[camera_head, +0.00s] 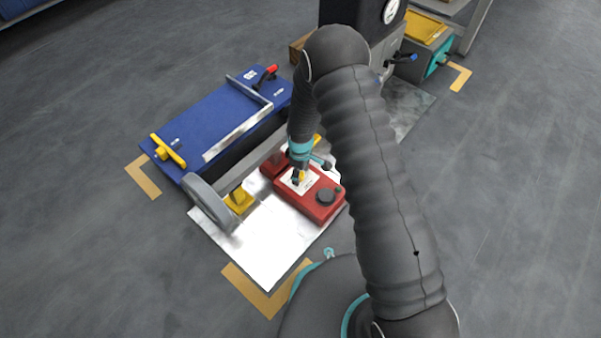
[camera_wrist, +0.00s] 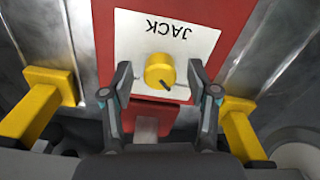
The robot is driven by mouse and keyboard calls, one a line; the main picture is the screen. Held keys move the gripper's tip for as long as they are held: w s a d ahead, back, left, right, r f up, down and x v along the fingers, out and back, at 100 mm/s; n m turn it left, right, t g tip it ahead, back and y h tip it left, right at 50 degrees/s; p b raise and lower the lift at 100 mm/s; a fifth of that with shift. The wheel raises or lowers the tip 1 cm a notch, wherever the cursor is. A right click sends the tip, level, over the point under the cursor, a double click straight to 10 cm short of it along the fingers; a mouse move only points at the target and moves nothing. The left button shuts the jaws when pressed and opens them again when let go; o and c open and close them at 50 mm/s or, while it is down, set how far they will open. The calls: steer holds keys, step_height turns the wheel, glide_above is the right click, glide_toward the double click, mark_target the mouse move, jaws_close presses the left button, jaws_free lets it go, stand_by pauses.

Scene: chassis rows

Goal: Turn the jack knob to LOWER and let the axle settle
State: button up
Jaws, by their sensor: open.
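The jack (camera_head: 318,207) is a red box on a pale metal plate, with a white label. Its yellow knob (camera_wrist: 160,70) shows in the wrist view on the label marked JACK, with a dark pointer mark toward its lower right. No LOWER marking is readable. My gripper (camera_wrist: 160,80) is open, with one finger on each side of the knob and a visible gap at both sides. In the head view my gripper is over the label and partly hides the knob (camera_head: 301,175). The grey axle bar (camera_head: 262,150) lies beside the jack with a grey wheel (camera_head: 212,203) at its near end.
A black round knob (camera_head: 326,196) sits on the jack's near end. A blue bench (camera_head: 215,125) with a yellow handle and a red lever stands left. Yellow blocks (camera_wrist: 50,85) flank the jack. A machine with a gauge (camera_head: 392,12) stands behind my arm. Floor at left is clear.

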mark_target(301, 175)
step_height(301, 175, up, 12)
stand_by(0.6)
stand_by(0.5)
